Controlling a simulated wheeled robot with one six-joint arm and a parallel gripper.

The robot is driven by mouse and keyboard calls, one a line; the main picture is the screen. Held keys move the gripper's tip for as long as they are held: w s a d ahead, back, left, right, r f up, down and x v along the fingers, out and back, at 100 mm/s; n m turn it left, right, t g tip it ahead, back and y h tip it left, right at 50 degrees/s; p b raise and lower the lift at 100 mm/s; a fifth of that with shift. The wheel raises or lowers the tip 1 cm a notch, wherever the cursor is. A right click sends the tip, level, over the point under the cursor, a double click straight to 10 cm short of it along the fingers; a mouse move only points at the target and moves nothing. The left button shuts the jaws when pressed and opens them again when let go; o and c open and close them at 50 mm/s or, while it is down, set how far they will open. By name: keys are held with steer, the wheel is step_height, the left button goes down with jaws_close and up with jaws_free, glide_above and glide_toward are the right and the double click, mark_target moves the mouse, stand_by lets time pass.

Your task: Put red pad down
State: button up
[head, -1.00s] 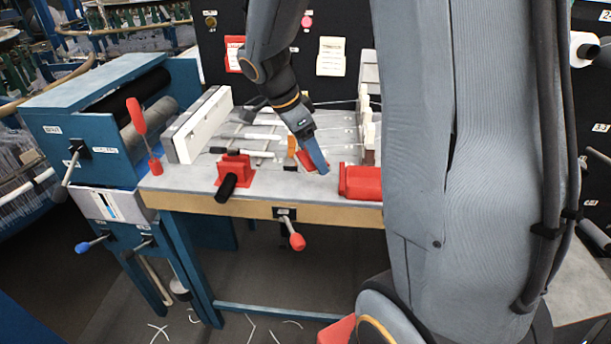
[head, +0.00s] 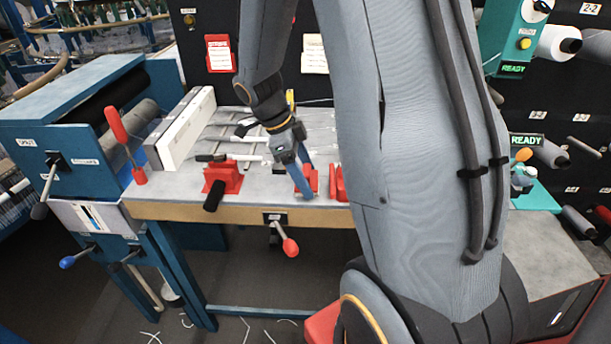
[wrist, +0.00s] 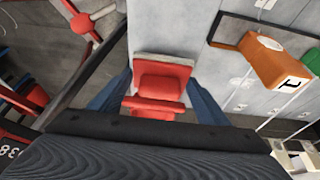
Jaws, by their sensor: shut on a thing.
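The red pad (wrist: 163,76) is between the two blue fingers of my gripper (wrist: 158,88) in the wrist view. The gripper is shut on it. In the head view my gripper (head: 304,184) is low over the front part of the grey worktable (head: 262,186), with the red pad (head: 311,179) partly hidden by a finger. I cannot tell whether the pad touches the tabletop. Another red block (head: 338,184) is close to the right of the gripper, partly covered by my arm.
A red clamp with a black handle (head: 221,178) stands left of the gripper. A long white block (head: 186,128) lies farther left. A red-knobbed lever (head: 290,247) sticks out below the front edge. The wrist view shows an orange block (wrist: 266,60) and a green block (wrist: 312,61).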

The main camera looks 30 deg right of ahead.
steer(key=shift+f, duration=0.5)
steer(key=shift+f, duration=0.2)
steer(key=o, duration=1.2)
steer(key=shift+r, duration=0.2)
